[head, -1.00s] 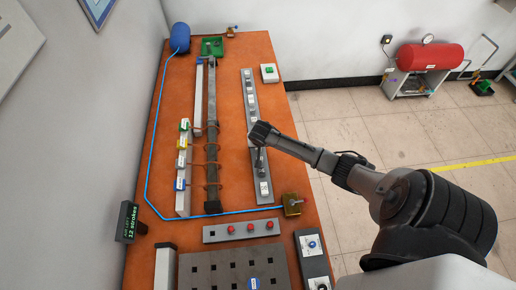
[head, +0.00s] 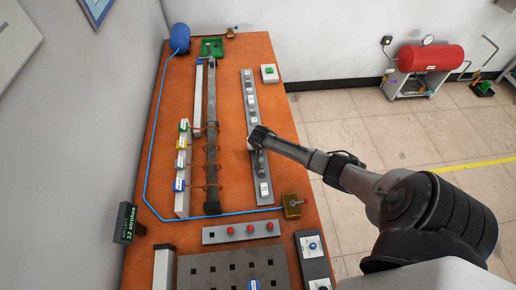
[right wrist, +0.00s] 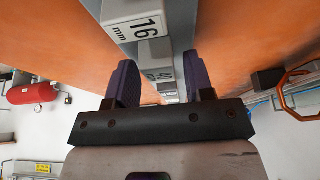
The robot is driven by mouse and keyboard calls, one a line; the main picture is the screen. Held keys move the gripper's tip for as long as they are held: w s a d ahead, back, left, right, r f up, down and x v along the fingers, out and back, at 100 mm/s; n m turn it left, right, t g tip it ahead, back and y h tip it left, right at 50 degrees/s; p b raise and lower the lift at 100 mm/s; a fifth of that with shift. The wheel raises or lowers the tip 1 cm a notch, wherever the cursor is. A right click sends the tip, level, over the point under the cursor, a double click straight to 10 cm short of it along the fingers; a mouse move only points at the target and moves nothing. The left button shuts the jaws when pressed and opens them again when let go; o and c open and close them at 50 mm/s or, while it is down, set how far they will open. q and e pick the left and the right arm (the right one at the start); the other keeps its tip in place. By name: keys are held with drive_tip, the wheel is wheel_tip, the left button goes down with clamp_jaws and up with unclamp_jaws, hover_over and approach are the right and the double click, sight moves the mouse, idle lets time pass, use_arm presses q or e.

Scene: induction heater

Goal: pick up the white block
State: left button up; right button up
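A long grey strip (head: 249,96) on the orange table carries several small white blocks in a row. One white block (head: 264,189) shows at its near end. My right gripper (head: 255,147) is over the middle of the strip and hides part of it. In the right wrist view my right gripper (right wrist: 160,78) is open, its two dark fingers apart on either side of the row. A white block (right wrist: 157,50) with a partly hidden label lies between them. I cannot tell whether the fingers touch a block. My left gripper is out of view.
A dark bar with copper coils (head: 212,140) and a pale rail with coloured tags (head: 182,165) lie left of the strip. A brass box (head: 291,206), a panel with red knobs (head: 241,231) and a perforated plate (head: 220,270) are nearer. Bare orange table lies beside the strip.

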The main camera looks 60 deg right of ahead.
drive_tip(key=c, duration=0.8)
drive_tip(key=shift+o, duration=0.2)
